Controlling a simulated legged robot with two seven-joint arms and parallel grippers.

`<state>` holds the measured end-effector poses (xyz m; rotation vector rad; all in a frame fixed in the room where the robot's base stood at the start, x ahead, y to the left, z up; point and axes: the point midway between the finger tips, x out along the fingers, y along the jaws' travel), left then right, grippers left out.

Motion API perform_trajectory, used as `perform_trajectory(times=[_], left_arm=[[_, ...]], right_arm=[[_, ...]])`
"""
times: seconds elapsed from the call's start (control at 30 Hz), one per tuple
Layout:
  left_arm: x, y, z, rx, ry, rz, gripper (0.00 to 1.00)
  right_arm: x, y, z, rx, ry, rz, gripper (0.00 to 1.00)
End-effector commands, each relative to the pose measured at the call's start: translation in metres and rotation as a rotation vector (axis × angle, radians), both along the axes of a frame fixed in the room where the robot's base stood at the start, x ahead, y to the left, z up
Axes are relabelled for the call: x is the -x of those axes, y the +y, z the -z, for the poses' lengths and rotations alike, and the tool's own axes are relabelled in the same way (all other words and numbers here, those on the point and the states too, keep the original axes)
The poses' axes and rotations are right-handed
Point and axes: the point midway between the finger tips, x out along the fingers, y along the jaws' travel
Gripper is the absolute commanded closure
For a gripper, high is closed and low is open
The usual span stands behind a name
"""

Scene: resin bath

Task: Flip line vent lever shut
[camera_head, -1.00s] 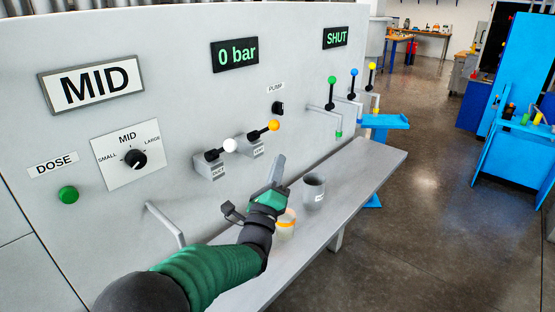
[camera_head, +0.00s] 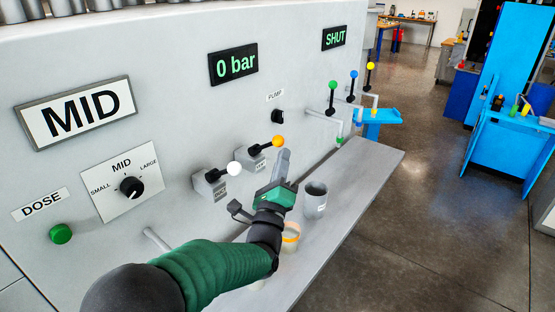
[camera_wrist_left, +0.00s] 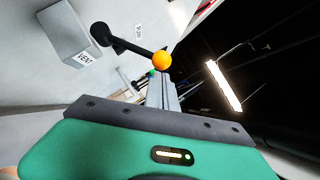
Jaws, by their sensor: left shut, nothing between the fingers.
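The vent lever is a black arm with an orange ball (camera_head: 278,141) on a grey box fixed to the panel. In the left wrist view its orange ball (camera_wrist_left: 162,60) stands just beyond my gripper, and the box reads VENT. A similar lever with a white ball (camera_head: 234,168) sits to its left. My left gripper (camera_head: 282,160) is shut and empty, its fingers pointing up just below and right of the orange ball. Whether it touches the lever I cannot tell. My right gripper is not in view.
A grey cup (camera_head: 316,199) and an orange-rimmed jar (camera_head: 290,237) stand on the bench (camera_head: 365,170) under the panel. The pressure display (camera_head: 234,63) reads 0 bar, another (camera_head: 334,37) reads SHUT. Levers with green, blue and yellow balls stand further right.

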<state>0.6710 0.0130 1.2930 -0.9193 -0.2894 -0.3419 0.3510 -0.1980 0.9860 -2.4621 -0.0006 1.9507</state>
Motion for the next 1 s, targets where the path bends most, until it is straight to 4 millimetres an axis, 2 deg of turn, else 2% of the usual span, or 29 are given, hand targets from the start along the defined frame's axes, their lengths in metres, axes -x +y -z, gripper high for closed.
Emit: perform_trajectory(times=[0.3, 0.57, 0.77, 1.0], left_arm=[[-0.001, 0.009, -0.007, 0.046, 0.03, -0.003, 1.0], [-0.003, 0.008, -0.017, 0.1, 0.071, -0.003, 1.0], [-0.007, 0.012, -0.035, 0.208, 0.148, 0.0, 1.0], [-0.017, 0.025, -0.058, 0.39, 0.283, -0.001, 1.0]], right_arm=[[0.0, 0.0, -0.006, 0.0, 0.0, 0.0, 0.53], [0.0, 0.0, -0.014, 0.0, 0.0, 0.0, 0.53], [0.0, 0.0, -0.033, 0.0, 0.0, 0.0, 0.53], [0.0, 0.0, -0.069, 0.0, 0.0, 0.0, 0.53]])
